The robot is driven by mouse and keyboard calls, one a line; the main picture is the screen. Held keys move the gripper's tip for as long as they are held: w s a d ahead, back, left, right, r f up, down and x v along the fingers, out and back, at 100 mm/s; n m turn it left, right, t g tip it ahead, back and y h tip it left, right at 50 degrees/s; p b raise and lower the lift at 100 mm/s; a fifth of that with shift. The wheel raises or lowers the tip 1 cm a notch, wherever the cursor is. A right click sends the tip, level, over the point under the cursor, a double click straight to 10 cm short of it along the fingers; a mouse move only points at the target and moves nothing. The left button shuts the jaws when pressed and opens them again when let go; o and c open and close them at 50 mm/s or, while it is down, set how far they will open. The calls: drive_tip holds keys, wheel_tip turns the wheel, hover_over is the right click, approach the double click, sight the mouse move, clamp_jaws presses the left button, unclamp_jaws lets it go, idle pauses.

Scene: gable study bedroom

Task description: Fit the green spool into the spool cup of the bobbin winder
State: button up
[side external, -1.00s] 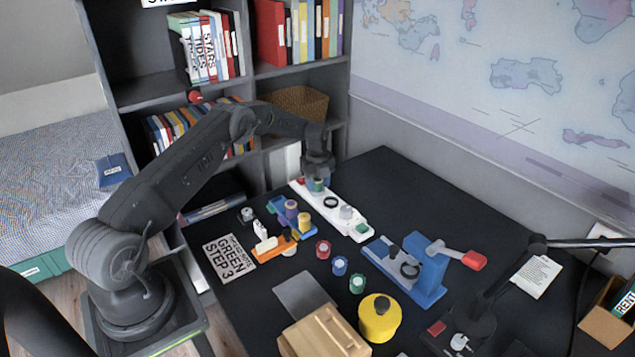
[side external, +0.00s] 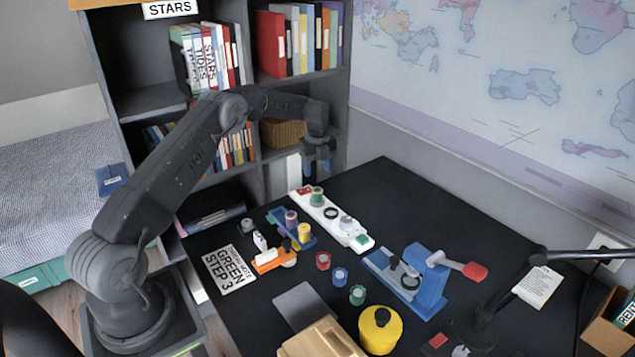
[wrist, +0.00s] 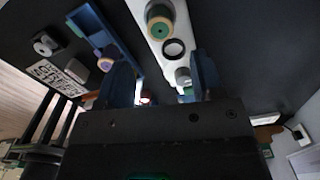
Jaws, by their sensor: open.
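The green spool (side external: 317,195) stands upright near the red-marked end of a long white board (side external: 338,229). I cannot tell how deep it sits there. The same spool shows from above in the wrist view (wrist: 160,18). The board also carries a black ring (side external: 330,213) and a pale knob (side external: 346,223). My gripper (side external: 318,168) is open and empty, above the spool and apart from it. Another green spool (side external: 357,295) stands on the table. A blue device (side external: 428,283) with a red-handled crank stands to the right. The pictures do not label which device is the bobbin winder.
A blue rack (side external: 275,216) with purple and yellow spools stands left of the board. Red (side external: 323,261) and blue (side external: 340,277) spools stand in front. A yellow canister (side external: 379,330) and wooden box (side external: 322,340) are at the front. The back right table is clear.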

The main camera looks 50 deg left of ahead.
drive_tip(key=s+d+r+n+t, duration=0.1)
drive_tip(key=s+d+r+n, duration=0.35)
drive_tip(key=d+r, duration=0.5)
drive_tip(key=s+d+r+n+t, duration=0.1)
drive_tip(key=s+d+r+n, duration=0.5)
drive_tip(key=r, duration=0.7)
drive_tip(key=s+d+r+n+t, duration=0.2)
drive_tip(key=s+d+r+n, duration=0.2)
drive_tip(key=s+d, duration=0.7)
drive_tip(key=s+d+f+n, duration=0.1)
drive_tip(key=s+f+n, duration=0.1)
drive_tip(key=s, duration=0.5)
drive_tip(key=s+d+f+n+t, duration=0.1)
drive_tip(key=s+f+n, duration=0.1)
drive_tip(key=s, duration=0.4)
drive_tip(key=shift+s+n+t, duration=0.3)
drive_tip(key=shift+s+n, duration=0.05)
drive_tip(key=shift+n, duration=0.5)
